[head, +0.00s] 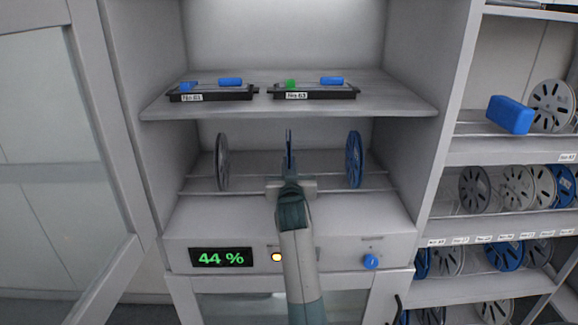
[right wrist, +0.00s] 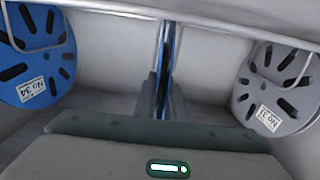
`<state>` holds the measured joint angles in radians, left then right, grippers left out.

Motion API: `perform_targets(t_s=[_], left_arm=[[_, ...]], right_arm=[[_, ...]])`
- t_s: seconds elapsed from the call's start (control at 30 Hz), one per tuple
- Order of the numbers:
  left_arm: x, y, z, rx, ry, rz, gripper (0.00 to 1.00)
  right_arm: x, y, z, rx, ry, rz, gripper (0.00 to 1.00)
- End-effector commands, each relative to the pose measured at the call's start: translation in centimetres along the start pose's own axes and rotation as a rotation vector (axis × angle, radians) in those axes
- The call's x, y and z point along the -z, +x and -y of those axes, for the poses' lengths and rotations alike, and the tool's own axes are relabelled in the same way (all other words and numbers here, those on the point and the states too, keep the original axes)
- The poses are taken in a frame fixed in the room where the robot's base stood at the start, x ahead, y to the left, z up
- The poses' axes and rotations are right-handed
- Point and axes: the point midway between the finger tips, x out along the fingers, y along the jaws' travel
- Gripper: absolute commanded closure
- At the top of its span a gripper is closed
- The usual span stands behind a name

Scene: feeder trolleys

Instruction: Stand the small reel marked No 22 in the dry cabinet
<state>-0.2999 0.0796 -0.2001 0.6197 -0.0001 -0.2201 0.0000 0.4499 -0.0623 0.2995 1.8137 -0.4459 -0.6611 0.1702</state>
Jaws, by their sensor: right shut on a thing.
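My right gripper (head: 289,178) reaches into the open dry cabinet (head: 290,248) at its lower shelf. It is shut on a thin blue reel (head: 289,145), which stands upright and edge-on between the jaws. In the right wrist view the held reel (right wrist: 167,55) shows between the two fingers (right wrist: 162,95). Its label is not visible, so I cannot read its number. I cannot tell whether it touches the rails. My left gripper is not in view.
A grey reel (head: 222,162) stands left of the held one and a blue reel marked No 34 (head: 354,160) stands right, with gaps between. The upper shelf (head: 290,108) with two black trays is above. The glass door (head: 60,160) is open at left. A reel rack (head: 500,150) stands right.

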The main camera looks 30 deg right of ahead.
Motion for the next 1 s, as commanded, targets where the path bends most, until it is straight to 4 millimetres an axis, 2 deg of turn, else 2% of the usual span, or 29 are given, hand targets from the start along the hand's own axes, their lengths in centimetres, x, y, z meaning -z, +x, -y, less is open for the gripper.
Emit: perform_targets(t_s=[0.7, 0.73, 0.8, 0.83, 1.0], left_arm=[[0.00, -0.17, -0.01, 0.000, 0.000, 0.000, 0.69], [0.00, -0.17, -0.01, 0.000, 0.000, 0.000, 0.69], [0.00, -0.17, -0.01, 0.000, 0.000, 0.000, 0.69], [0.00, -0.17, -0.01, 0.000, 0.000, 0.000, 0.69], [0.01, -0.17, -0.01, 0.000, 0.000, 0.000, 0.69]], right_arm=[[-0.24, 0.00, -0.02, 0.000, 0.000, -0.001, 1.00], [-0.23, 0.00, -0.03, 0.000, 0.000, -0.001, 0.88], [-0.24, 0.00, -0.02, 0.000, 0.000, -0.001, 0.71], [-0.24, 0.00, -0.02, 0.000, 0.000, -0.001, 0.68], [-0.24, 0.00, -0.02, 0.000, 0.000, 0.000, 0.68]])
